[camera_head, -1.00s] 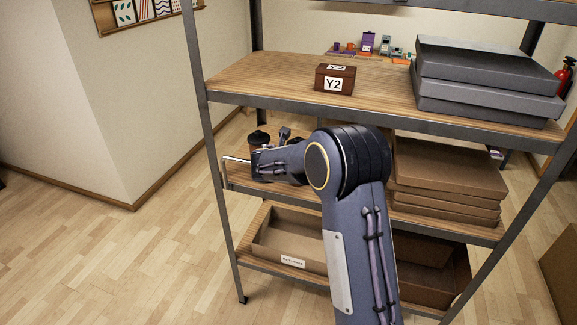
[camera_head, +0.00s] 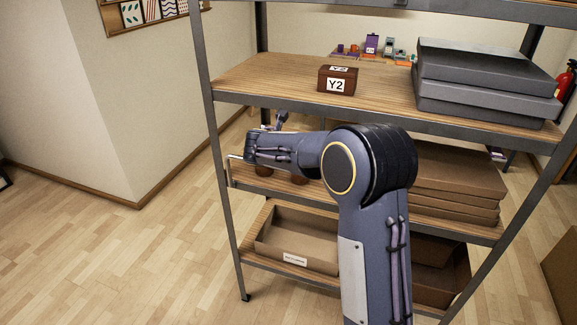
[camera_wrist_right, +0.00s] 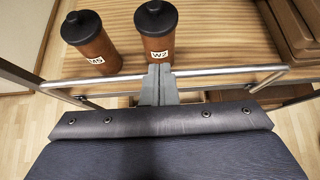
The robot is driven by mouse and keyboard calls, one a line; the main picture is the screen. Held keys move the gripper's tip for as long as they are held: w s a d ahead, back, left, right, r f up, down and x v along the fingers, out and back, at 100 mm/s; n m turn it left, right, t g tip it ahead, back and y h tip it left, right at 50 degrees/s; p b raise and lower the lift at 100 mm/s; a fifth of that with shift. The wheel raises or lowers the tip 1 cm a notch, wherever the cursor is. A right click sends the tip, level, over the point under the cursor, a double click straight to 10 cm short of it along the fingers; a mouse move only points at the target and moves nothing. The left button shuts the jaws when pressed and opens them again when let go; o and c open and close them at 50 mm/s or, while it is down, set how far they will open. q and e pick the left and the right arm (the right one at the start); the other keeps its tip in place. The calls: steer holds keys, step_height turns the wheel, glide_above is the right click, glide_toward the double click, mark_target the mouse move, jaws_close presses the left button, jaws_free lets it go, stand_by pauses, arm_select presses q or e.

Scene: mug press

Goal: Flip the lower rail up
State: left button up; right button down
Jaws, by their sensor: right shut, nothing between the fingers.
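The lower rail is a thin metal bar across the front of the middle shelf. Its left end (camera_head: 233,157) shows in the head view; my right arm hides much of the rest. In the right wrist view the rail (camera_wrist_right: 220,74) runs nearly level across the picture. My right gripper (camera_wrist_right: 159,70) is shut and empty, its fingertips overlapping the middle of the rail; I cannot tell whether they touch it. Beyond the rail stand two brown canisters with black lids, one labelled W2 (camera_wrist_right: 157,42) and another (camera_wrist_right: 92,45) to its left. My left gripper is out of view.
The upper shelf (camera_head: 250,78) holds a Y2 box (camera_head: 337,79) and stacked grey boxes (camera_head: 485,80). Brown boxes (camera_head: 455,180) sit at the right of the middle shelf. An open cardboard tray (camera_head: 300,240) is on the bottom shelf. The floor at left is clear.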

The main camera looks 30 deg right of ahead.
steer(key=r, duration=0.4)
steer(key=shift+s+a+r, duration=0.15)
steer(key=shift+s+a, duration=0.05)
